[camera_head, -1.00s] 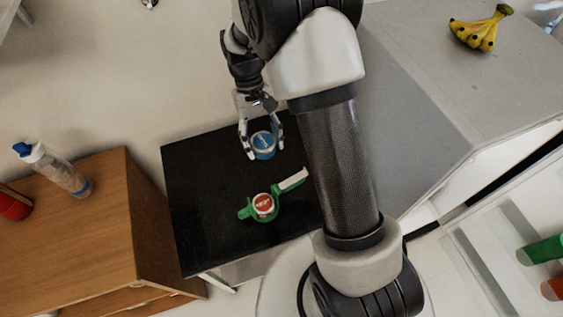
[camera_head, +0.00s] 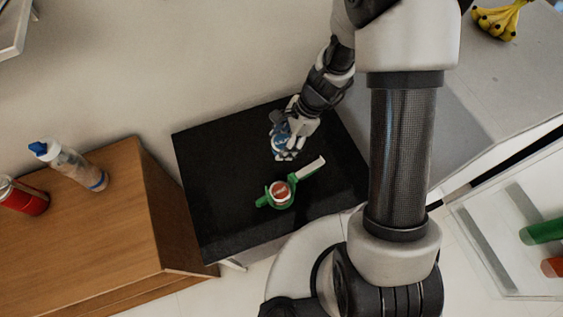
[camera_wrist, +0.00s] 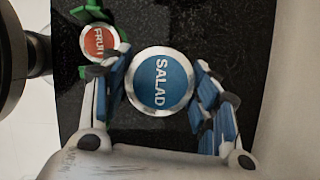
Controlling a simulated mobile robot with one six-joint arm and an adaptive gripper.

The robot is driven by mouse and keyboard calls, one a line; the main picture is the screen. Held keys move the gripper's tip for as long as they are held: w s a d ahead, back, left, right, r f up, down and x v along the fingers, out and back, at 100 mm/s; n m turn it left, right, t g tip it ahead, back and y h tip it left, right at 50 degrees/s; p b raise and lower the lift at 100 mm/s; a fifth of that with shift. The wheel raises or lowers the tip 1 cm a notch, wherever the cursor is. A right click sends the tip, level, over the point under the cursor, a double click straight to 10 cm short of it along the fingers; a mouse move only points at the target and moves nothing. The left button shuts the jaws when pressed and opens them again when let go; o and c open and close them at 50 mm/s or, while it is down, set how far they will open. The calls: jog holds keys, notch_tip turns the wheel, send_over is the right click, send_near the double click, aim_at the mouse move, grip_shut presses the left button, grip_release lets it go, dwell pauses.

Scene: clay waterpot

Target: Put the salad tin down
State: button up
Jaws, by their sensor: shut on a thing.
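The salad tin (camera_wrist: 160,84) has a blue lid marked SALAD and a silver rim. In the wrist view it sits between the two fingers of my gripper (camera_wrist: 161,77), which is shut on it. In the head view my gripper (camera_head: 284,148) is over the back part of the black table top (camera_head: 215,190), and the salad tin (camera_head: 278,146) is mostly hidden by the fingers. I cannot tell whether the tin touches the table top.
A red-lidded fruit tin (camera_head: 280,192) stands in a green holder (camera_head: 263,202) with a white handle, in front of my gripper. The black top is clear to the left. A wooden cabinet (camera_head: 110,225) stands left, with a bottle (camera_head: 75,168) and a red can (camera_head: 22,196).

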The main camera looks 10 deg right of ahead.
aim_at(279, 167)
notch_tip(279, 167, down, 12)
jog(key=b, duration=0.4)
jog(key=shift+f, duration=0.25)
jog(key=shift+f+b, duration=0.2)
jog(key=shift+b, duration=0.1)
jog(key=o, duration=0.9)
jog(key=shift+r, duration=0.1)
